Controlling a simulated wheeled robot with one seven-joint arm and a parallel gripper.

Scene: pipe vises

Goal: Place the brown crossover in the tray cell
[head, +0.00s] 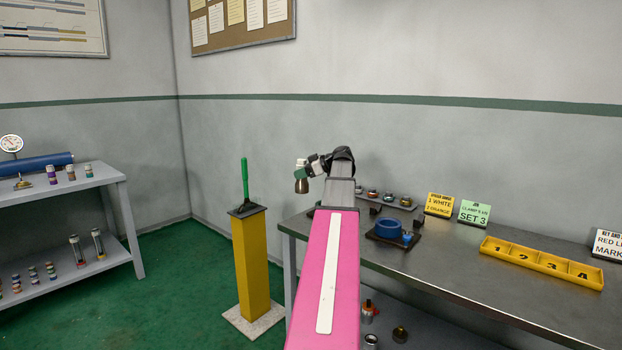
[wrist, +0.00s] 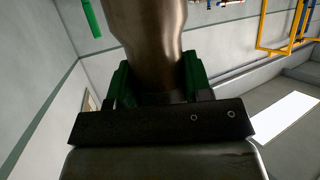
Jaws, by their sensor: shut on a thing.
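The brown crossover (head: 301,186) is a dark brown metal fitting, hanging below my gripper (head: 301,172) in the head view. It is held in the air left of the workbench. In the wrist view the crossover (wrist: 147,40) stands between the green fingers of my gripper (wrist: 155,82), which are shut on it. Its far end runs out of the top of that view. The yellow tray (head: 541,263) lies on the bench at the right, with a row of numbered cells. The cells look empty. My gripper is well to the left of the tray.
Sign cards (head: 439,204) stand behind. A yellow pedestal with a green handle (head: 251,260) stands left of the bench. Bare bench lies before the tray.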

